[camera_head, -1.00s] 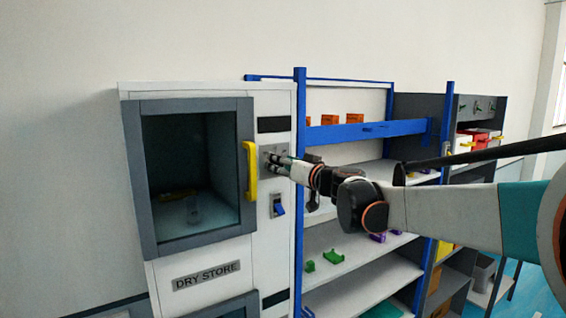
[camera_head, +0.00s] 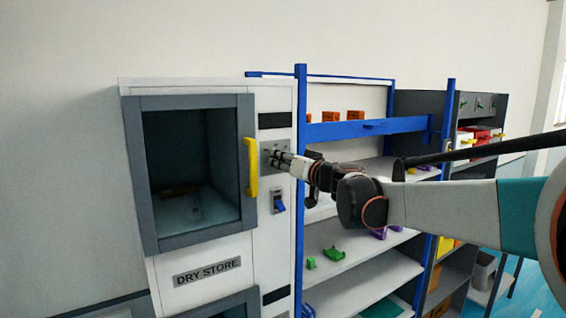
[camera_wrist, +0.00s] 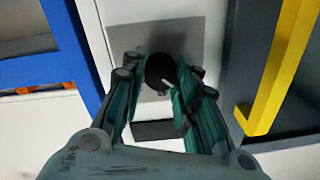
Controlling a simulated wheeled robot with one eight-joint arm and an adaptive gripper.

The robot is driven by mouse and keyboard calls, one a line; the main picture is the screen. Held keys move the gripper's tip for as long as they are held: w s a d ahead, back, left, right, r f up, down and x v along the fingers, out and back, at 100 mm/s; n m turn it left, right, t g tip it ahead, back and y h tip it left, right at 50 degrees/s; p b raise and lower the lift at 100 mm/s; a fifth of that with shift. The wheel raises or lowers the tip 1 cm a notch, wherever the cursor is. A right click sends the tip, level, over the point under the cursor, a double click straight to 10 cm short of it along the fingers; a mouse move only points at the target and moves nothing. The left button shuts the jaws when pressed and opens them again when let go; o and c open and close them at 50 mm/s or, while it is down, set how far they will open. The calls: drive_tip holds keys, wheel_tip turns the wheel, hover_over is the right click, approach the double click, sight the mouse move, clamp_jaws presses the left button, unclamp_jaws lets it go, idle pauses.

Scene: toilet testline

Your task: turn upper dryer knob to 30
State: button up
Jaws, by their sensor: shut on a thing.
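The upper dryer knob (camera_wrist: 160,72) is round and black with a white pointer mark, set on a grey plate (camera_wrist: 195,40) in the wrist view. My gripper (camera_wrist: 158,84) has its teal fingers on both sides of the knob and is shut on it. In the head view my gripper (camera_head: 272,157) is at the grey plate (camera_head: 280,146), right of the yellow handle. The knob is hidden there behind the fingers. No scale numbers can be read in either view.
The DRY STORE cabinet (camera_head: 165,258) has a grey-framed door with a yellow handle (camera_head: 251,168), close left of my gripper. A blue switch (camera_head: 279,202) sits below. A blue-framed shelf (camera_head: 301,130) with small parts stands just right of the cabinet.

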drive_tip(key=m+b, duration=0.2)
drive_tip(key=m, duration=0.3)
drive_tip(key=shift+f, duration=0.15)
drive_tip(key=m+b, duration=0.2)
drive_tip(key=m, duration=0.2)
drive_tip(key=shift+m, duration=0.3)
drive_tip(key=m+b, duration=0.1)
drive_tip(key=m, duration=0.4)
drive_tip(key=shift+m, duration=0.3)
drive_tip(key=shift+m+t+b, duration=0.3)
drive_tip(key=shift+m+b, duration=0.2)
drive_tip(key=shift+m, duration=1.8)
drive_tip(key=o, duration=1.1)
drive_tip(key=shift+c, duration=0.2)
drive_tip(key=shift+s, duration=0.1)
